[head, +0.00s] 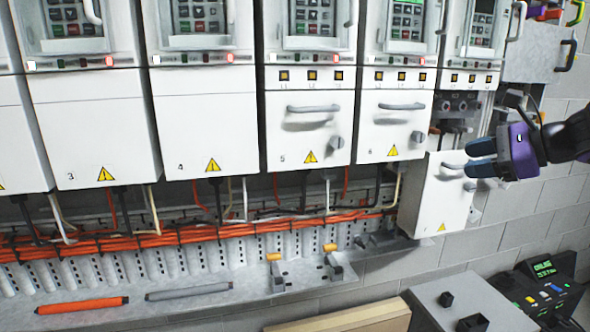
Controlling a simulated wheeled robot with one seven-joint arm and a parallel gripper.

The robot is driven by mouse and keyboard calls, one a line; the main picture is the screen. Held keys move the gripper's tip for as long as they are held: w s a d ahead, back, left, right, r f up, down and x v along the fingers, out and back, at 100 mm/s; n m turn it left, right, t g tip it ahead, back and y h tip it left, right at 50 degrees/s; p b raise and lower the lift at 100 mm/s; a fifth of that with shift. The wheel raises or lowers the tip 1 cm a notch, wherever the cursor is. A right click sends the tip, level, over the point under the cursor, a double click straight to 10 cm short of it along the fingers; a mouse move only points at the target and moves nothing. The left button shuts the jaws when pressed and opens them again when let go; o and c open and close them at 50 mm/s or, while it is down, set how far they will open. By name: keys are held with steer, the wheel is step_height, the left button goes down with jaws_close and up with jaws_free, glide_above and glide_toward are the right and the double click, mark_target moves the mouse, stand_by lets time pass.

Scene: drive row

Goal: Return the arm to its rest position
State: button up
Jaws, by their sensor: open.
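My gripper (480,158) is at the right, its purple body and dark blue fingers pointing left. It is open and looks empty. Its fingertips are close to the handle of a lowered white cover (440,200) on the rightmost drive; I cannot tell whether they touch it. My black arm enters from the right edge.
White drive cabinets (95,130) line the wall. Orange cables (200,235) run below them. A ledge holds an orange rod (82,305) and a grey rod (188,291). A grey box (470,300) and a dark device with a green display (545,285) stand at lower right.

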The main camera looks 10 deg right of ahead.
steer(key=s+a+f+n+g+h, duration=0.1)
steer(key=s+a+f+n+g, duration=0.1)
steer(key=s+a+n+g, duration=0.6)
steer(key=s+a+n+t+h, duration=0.3)
steer(key=s+a+n+h, duration=0.2)
steer(key=n, duration=0.9)
steer(key=s+h, duration=0.1)
steer(key=s, duration=0.2)
steer(key=shift+a+h, duration=0.25)
steer(key=shift+h, duration=0.15)
steer(key=shift+s+d, duration=0.1)
